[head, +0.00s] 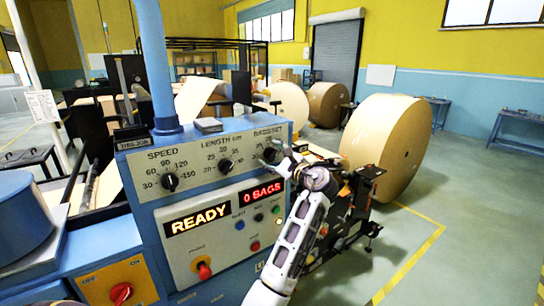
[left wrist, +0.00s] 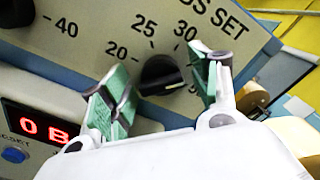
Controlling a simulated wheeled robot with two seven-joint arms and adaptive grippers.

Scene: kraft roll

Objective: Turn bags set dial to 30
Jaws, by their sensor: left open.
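The bags set dial is a black knob (left wrist: 160,72) on the grey panel in the left wrist view, ringed by the numbers 20, 25, 30 and 35. Which number its pointer faces cannot be told clearly. My left gripper (left wrist: 163,88) is open, with one green-padded finger on each side of the knob; contact cannot be told. In the head view, the same gripper (head: 283,160) is at the panel's upper right, partly covering the dial (head: 270,155) below its BAGS SET label. My right gripper is out of view.
The speed dial (head: 170,181) and length dial (head: 225,166) are to the left on the panel. Below are a READY display (head: 200,219), a "0 BAGS" display (head: 262,192), small buttons and a red knob (head: 204,270). A large kraft roll (head: 385,148) stands at right.

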